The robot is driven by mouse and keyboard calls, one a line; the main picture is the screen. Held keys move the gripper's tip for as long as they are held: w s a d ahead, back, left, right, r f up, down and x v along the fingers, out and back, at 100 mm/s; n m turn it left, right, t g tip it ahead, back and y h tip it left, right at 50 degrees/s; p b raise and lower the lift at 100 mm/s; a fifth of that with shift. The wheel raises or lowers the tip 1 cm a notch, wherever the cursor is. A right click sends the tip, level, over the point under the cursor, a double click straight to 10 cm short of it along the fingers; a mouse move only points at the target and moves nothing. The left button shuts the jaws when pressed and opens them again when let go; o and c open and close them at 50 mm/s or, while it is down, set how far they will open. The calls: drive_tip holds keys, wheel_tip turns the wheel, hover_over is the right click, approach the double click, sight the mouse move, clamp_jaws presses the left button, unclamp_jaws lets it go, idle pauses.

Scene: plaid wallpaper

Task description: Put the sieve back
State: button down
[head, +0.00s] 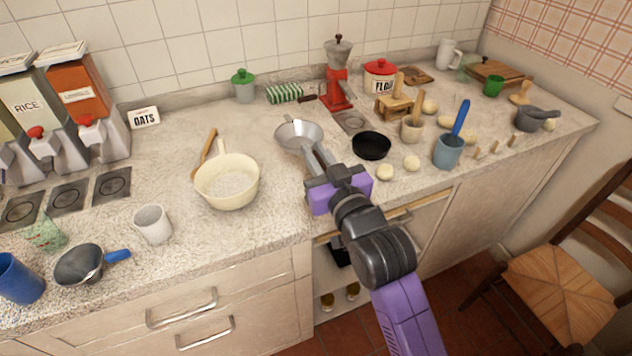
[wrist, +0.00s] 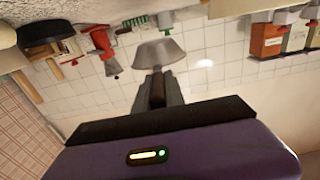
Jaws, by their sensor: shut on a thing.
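The sieve (head: 298,133) has a wide pale metal bowl and hangs above the counter at the middle of the head view. It also shows in the wrist view (wrist: 160,53), where a dark handle lies between my fingers. My gripper (head: 315,158) is shut on that handle, with the bowl beyond the fingertips. My gripper also shows in the wrist view (wrist: 157,90). The fingers hide most of the handle. I cannot tell how high the bowl is above the counter.
A black pan (head: 371,146) and pale dough balls are at right. A red grinder (head: 337,90) stands behind.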

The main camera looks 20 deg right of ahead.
drive_tip(key=shift+f, duration=3.9)
drive_tip(key=shift+f, duration=0.15)
drive_tip(key=c, duration=1.4)
unclamp_jaws()
drive_tip(key=shift+r, duration=0.3)
drive_tip(key=s+b, duration=0.1)
drive_tip(key=s, duration=1.1)
drive_tip(key=shift+f, duration=0.15)
